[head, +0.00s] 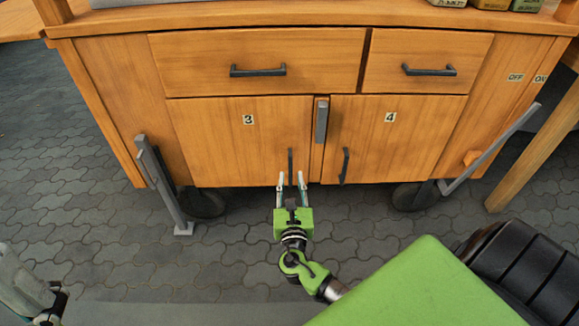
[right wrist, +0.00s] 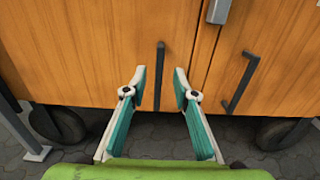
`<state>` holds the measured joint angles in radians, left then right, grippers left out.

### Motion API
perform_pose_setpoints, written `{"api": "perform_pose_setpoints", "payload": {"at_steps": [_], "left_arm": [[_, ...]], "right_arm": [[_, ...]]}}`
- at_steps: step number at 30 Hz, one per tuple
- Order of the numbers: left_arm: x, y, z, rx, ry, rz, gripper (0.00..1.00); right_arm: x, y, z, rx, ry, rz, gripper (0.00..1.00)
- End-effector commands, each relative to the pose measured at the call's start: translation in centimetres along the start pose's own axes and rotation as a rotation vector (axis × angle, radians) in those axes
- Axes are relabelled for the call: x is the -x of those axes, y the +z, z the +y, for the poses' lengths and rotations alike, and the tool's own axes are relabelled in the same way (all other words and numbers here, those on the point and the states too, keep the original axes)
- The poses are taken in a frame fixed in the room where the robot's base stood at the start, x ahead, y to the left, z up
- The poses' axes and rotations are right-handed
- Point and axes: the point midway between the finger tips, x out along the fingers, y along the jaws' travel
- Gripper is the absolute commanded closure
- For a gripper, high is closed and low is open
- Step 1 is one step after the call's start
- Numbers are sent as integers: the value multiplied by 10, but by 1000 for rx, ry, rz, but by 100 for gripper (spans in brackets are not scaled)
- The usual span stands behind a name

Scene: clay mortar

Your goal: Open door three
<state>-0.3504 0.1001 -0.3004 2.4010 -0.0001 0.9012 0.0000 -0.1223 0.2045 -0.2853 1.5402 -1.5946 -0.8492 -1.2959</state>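Door three (head: 230,145) is the left wooden cabinet door, marked with a "3", and it is shut. Its handle (head: 290,164) is a dark vertical bar near the door's lower right edge. My right gripper (head: 291,180) is open, its two fingers pointing up at the handle. In the right wrist view the handle (right wrist: 160,80) stands between the open fingertips, with a gap on each side. I cannot tell how deep it is between them. My left gripper does not show; only a grey part of my arm is at the lower left in the head view.
Door four (head: 395,140), with its handle (head: 344,166), is shut to the right. A metal latch (head: 321,122) sits between the doors. Two shut drawers are above. Wheels and a grey metal leg (head: 165,190) stand at the cabinet's base. The paved floor in front is clear.

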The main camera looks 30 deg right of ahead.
Motion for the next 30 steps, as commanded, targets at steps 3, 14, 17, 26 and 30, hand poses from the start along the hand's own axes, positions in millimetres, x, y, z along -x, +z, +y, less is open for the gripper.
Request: {"api": "perform_pose_setpoints", "payload": {"at_steps": [3,14,17,26,30], "left_arm": [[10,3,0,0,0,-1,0],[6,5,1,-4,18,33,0],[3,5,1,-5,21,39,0],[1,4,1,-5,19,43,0],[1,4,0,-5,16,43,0]], "right_arm": [[-28,-2,0,-1,-1,-2,74],[-74,-2,0,-2,1,2,74],[-76,-1,0,-1,1,2,74],[-77,-1,0,-1,1,3,89],[-76,-1,0,-1,1,2,100]]}}
